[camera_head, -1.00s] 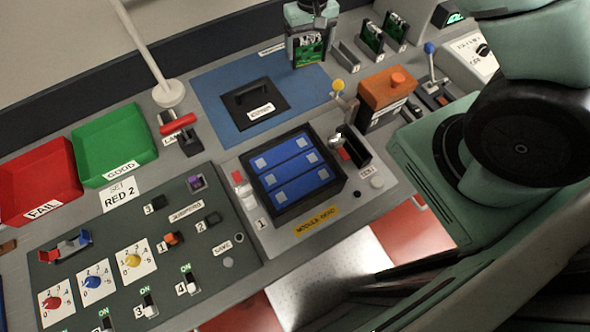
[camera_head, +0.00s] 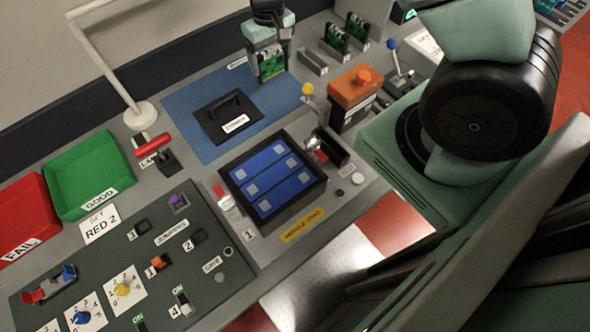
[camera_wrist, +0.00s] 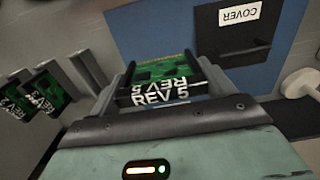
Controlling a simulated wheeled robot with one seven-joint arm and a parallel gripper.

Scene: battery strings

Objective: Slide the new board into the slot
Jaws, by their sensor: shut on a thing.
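My gripper (camera_head: 269,48) is shut on a green circuit board (camera_head: 272,66) at the back of the bench. The board hangs upright near the back right corner of the blue mat; I cannot tell if it touches the mat. In the wrist view my gripper (camera_wrist: 160,84) holds the board (camera_wrist: 158,72), whose marking reads "REV 5". A grey slot holder (camera_head: 312,62) stands empty to the right of the board. It also shows in the wrist view (camera_wrist: 88,72), left of the gripper. Two more green boards (camera_head: 336,39) (camera_head: 357,28) stand upright in holders beyond it.
A black cover plate (camera_head: 228,118) lies on the blue mat (camera_head: 187,112). An orange-topped box (camera_head: 354,88) and a yellow-knobbed lever (camera_head: 307,89) stand in front of the holders. A blue module tray (camera_head: 272,176), green bin (camera_head: 85,175) and red bin (camera_head: 25,217) are nearer.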

